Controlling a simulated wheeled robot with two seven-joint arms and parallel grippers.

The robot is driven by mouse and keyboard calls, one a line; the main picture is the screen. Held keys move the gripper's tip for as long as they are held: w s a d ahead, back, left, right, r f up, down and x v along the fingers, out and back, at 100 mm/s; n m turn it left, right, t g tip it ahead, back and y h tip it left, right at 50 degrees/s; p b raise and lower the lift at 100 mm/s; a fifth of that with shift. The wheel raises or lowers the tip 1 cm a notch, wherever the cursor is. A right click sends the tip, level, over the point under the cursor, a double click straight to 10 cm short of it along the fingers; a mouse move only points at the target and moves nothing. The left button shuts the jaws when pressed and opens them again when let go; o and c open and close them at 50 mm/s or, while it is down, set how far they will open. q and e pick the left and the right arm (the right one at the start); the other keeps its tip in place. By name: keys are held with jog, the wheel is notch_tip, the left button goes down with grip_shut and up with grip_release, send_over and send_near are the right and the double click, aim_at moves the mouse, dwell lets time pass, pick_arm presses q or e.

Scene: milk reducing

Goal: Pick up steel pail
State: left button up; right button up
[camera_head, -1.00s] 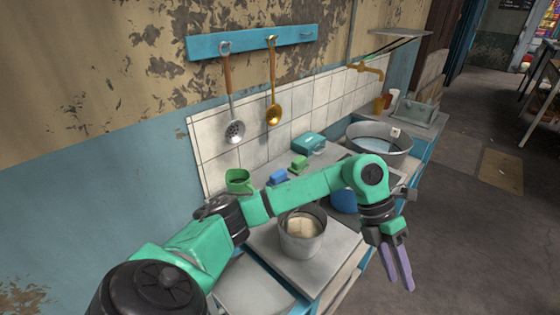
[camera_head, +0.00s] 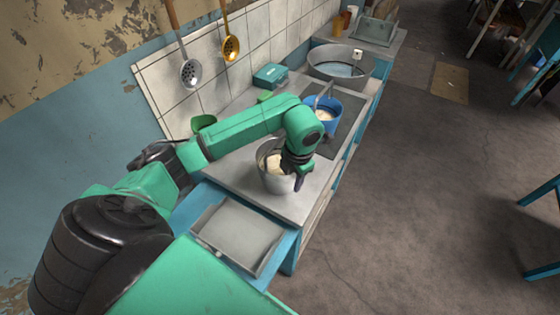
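The steel pail (camera_head: 268,183) stands on the grey counter in the head view, with something pale inside it. My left gripper (camera_head: 298,184) points down at the pail's right side and covers part of its rim and opening. Its fingertips are small, dark and partly hidden, so I cannot tell whether they are apart or touch the pail. My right gripper is not in view.
A blue pot (camera_head: 322,118) with pale contents stands behind my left wrist. A wide metal basin (camera_head: 340,66) with liquid sits farther back. A green mug (camera_head: 204,122) is by the tiled wall, and a metal tray (camera_head: 240,235) lies in front.

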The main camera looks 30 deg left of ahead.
pick_arm(q)
jog(key=shift+f, duration=0.6)
grip_shut()
jog(key=shift+w+r, duration=0.15)
dwell(0.8)
